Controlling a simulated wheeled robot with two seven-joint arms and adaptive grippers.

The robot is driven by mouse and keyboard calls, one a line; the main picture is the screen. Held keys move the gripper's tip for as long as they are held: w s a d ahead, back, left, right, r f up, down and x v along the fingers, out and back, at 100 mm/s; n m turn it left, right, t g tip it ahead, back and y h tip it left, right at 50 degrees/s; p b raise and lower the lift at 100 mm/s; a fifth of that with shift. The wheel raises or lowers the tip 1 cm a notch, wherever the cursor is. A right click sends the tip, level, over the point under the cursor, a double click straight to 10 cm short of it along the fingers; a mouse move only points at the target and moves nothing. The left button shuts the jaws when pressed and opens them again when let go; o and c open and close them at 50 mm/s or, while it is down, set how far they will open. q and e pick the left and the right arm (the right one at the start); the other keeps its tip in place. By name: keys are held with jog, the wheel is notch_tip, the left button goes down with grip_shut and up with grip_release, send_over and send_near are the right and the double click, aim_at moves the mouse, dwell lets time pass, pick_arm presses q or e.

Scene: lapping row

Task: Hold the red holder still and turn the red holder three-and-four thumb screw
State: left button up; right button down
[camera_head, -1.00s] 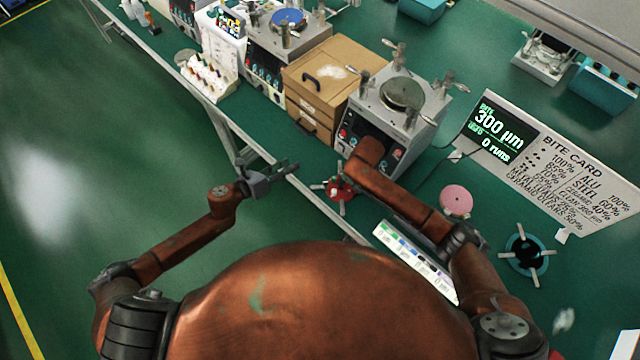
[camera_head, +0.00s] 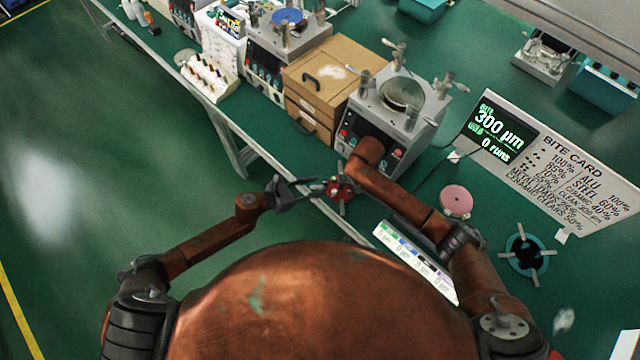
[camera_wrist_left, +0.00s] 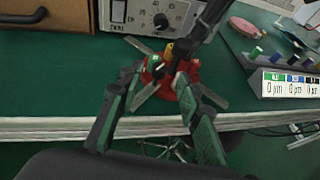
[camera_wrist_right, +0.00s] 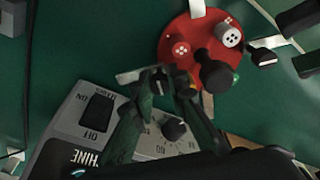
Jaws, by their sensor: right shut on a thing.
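The red holder (camera_head: 341,189) is a round red disc with flat metal arms sticking out, near the front edge of the green bench. In the right wrist view the red holder (camera_wrist_right: 172,38) carries dotted round pieces and a dark upright knob (camera_wrist_right: 213,73). I cannot tell which part is the three-and-four thumb screw. My right gripper (camera_wrist_right: 168,84) is shut on the red holder at its rim; its forearm hides part of it in the head view. My left gripper (camera_head: 311,185) is open at the holder's left side; in the left wrist view its fingers (camera_wrist_left: 162,76) straddle a metal arm (camera_wrist_left: 146,94).
A lapping machine (camera_head: 392,115) stands just behind the holder, with a wooden drawer box (camera_head: 330,75) to its left. A pink disc (camera_head: 456,200), a labelled tray (camera_head: 415,262) and a teal holder (camera_head: 527,250) lie to the right. The bench's front edge runs below the holder.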

aim_at(326, 184)
pick_arm(q)
jog(key=shift+x, duration=1.2)
jog(key=shift+c, duration=0.5)
grip_shut()
